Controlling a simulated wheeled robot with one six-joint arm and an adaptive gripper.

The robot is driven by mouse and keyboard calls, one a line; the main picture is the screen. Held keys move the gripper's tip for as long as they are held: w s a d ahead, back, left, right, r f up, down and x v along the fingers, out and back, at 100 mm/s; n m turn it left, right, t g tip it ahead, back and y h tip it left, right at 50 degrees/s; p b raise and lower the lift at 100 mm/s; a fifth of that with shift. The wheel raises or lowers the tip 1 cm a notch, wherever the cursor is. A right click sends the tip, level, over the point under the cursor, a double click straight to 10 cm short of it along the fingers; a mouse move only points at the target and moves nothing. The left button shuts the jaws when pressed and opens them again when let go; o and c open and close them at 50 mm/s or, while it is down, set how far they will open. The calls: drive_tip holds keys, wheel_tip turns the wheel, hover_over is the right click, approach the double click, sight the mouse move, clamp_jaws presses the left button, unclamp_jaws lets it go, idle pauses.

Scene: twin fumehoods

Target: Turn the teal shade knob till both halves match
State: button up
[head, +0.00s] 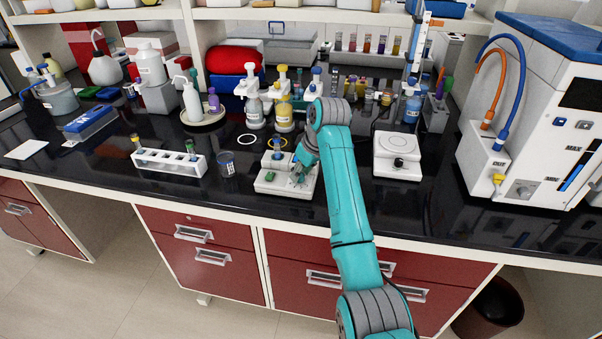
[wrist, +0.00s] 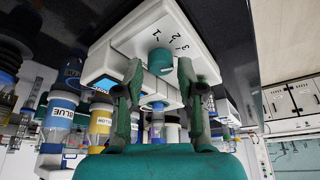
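A white instrument (head: 268,187) sits near the bench's front edge, and its pale face (wrist: 128,45) fills the upper middle of the wrist view. The teal knob (wrist: 160,61) stands out from that face beside printed marks 1, 2 and 3. My gripper (wrist: 159,68) has one dark finger on each side of the knob, with visible gaps, so it looks open around it. In the head view my gripper (head: 302,172) is over the instrument's right part and largely hides the knob. A small blue panel (wrist: 103,85) shows on the instrument; I cannot make out two halves.
A white tube rack (head: 168,163) and a small beaker (head: 227,164) stand to the left. Blue-labelled (head: 254,109) and yellow-labelled (head: 284,116) bottles stand behind. A white plate device (head: 397,156) is to the right.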

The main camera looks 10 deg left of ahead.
drive_tip(key=shift+w+a+f, duration=0.1)
drive_tip(key=shift+a+f, duration=0.05)
drive_tip(key=shift+f, duration=0.3)
clamp_jaws()
drive_tip(key=shift+m, duration=0.3)
drive_tip(key=m+t+h, duration=0.1)
drive_tip(key=m, duration=0.2)
drive_tip(key=shift+a, duration=0.1)
drive_tip(key=shift+m+h, duration=0.8)
drive_tip(key=shift+m, duration=1.3)
drive_tip(key=shift+t, duration=0.3)
